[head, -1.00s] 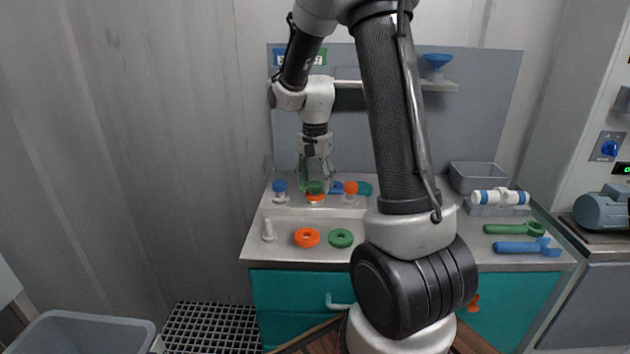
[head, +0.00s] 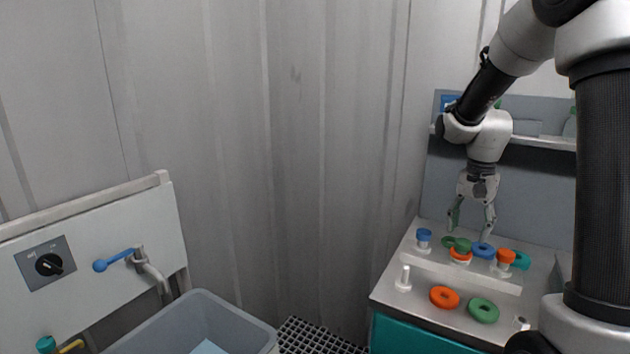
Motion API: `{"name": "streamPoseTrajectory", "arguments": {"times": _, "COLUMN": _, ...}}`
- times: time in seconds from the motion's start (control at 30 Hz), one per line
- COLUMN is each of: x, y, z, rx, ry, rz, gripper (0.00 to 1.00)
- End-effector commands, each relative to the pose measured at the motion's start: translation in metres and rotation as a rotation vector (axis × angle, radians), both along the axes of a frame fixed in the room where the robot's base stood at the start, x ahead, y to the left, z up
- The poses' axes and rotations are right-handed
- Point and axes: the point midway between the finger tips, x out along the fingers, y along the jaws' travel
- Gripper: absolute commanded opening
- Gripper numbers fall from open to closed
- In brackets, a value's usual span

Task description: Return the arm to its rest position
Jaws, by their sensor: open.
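My gripper (head: 470,231) points down above the bench at the right of the head view, its two fingers spread apart with nothing between them. Below the fingers stands a piece with a green top (head: 462,245) and an orange ring (head: 460,255). The fingertips look a little above it; the exact gap is hard to tell. My arm arches from the right edge of the picture, and its lower links hide the right part of the bench.
A blue-capped piece (head: 424,236) and an orange-capped piece (head: 505,257) flank the gripper. An orange ring (head: 444,297) and a green ring (head: 484,310) lie in front, beside a white peg (head: 403,279). A shelf (head: 540,142) runs behind. A grey basin (head: 205,315) stands left, below a tap (head: 150,270).

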Motion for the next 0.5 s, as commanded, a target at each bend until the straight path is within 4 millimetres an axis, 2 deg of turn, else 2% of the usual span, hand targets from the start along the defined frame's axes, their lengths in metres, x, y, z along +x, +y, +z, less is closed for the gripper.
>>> {"name": "streamPoseTrajectory", "arguments": {"times": 0.03, "x": -0.015, "y": 0.002, "z": -0.007, "rx": 0.008, "ry": 0.034, "rz": 0.077, "gripper": 0.58}}
{"name": "streamPoseTrajectory", "arguments": {"times": 0.07, "x": -0.026, "y": 0.003, "z": -0.006, "rx": 0.012, "ry": 0.045, "rz": 0.133, "gripper": 0.58}}
{"name": "streamPoseTrajectory", "arguments": {"times": 0.2, "x": -0.07, "y": 0.012, "z": 0.017, "rx": 0.021, "ry": 0.033, "rz": 0.358, "gripper": 0.58}}
{"name": "streamPoseTrajectory", "arguments": {"times": 0.37, "x": -0.116, "y": 0.023, "z": 0.046, "rx": 0.01, "ry": -0.019, "rz": 0.545, "gripper": 0.58}}
{"name": "streamPoseTrajectory", "arguments": {"times": 0.5, "x": -0.161, "y": 0.033, "z": 0.07, "rx": -0.021, "ry": -0.096, "rz": 0.693, "gripper": 0.58}}
